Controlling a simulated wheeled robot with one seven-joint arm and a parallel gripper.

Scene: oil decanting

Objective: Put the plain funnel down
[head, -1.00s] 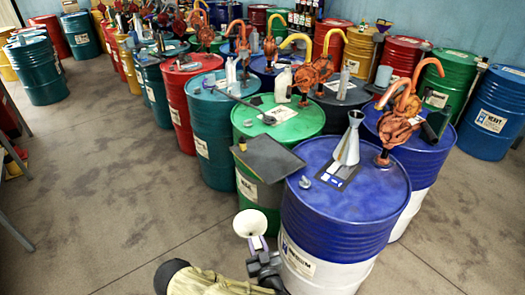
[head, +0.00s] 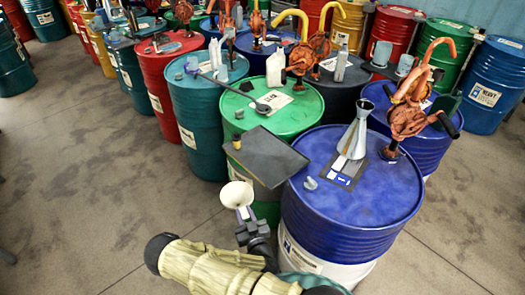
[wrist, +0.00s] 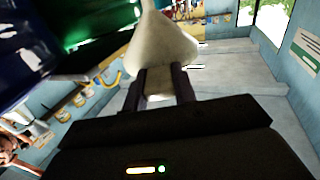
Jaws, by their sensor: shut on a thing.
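The plain cream-white funnel (head: 237,194) is in my gripper (head: 244,214), in front of the green drum (head: 272,115) and left of the near blue drum (head: 350,215). Its wide mouth faces up in the head view. In the wrist view the funnel (wrist: 160,42) stands between the two dark fingers of my gripper (wrist: 160,82), which are shut on it. It is clear of the drum tops.
A dark flat tray (head: 265,157) overhangs the green drum's near edge. A grey metal funnel (head: 355,134) stands on a marked mat (head: 335,181) on the blue drum. An orange hand pump (head: 408,105) stands behind it. Bare floor (head: 100,190) lies to the left.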

